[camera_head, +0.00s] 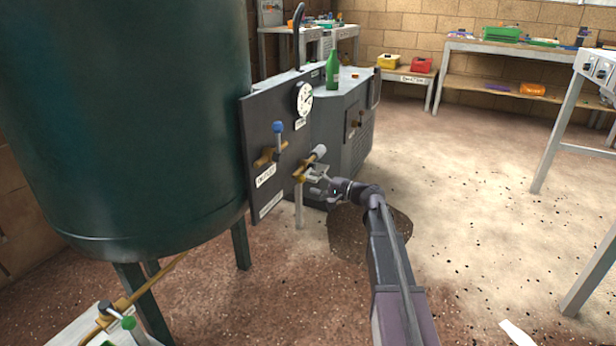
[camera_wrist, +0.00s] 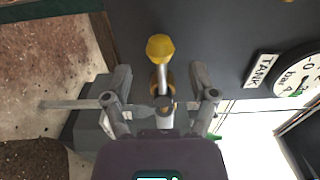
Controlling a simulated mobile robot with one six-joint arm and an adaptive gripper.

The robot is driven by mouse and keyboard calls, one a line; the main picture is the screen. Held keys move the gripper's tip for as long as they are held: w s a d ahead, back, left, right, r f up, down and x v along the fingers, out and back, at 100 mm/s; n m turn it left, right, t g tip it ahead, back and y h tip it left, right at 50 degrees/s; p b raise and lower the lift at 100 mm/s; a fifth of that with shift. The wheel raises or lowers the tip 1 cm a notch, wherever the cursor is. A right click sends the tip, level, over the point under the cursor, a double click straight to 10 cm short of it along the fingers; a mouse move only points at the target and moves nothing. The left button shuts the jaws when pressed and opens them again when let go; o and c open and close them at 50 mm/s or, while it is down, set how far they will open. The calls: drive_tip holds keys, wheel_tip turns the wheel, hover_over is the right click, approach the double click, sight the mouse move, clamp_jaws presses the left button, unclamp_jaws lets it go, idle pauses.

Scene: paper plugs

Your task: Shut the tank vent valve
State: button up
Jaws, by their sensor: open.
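In the head view a valve with a brass body (camera_head: 300,173) sits low on the grey panel (camera_head: 258,120); its lever ends in a pale tip (camera_head: 319,150). My gripper (camera_head: 316,182) is at this valve, in front of the panel. A second valve with a blue-tipped lever (camera_head: 278,128) is to the left. No label confirms which valve is the tank vent.
A gauge (camera_head: 304,98) is above the valve; a label reading TANK (camera_wrist: 262,69) is beside it in the wrist view. A large green tank (camera_head: 125,110) stands left. A grey machine with a green bottle (camera_head: 332,70) is behind the panel.

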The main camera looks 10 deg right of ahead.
sight(304, 179)
drive_tip(key=shift+w+a, duration=0.1)
drive_tip(key=shift+a, duration=0.05)
drive_tip(key=shift+x, duration=1.8)
drive_tip(key=c, duration=0.8)
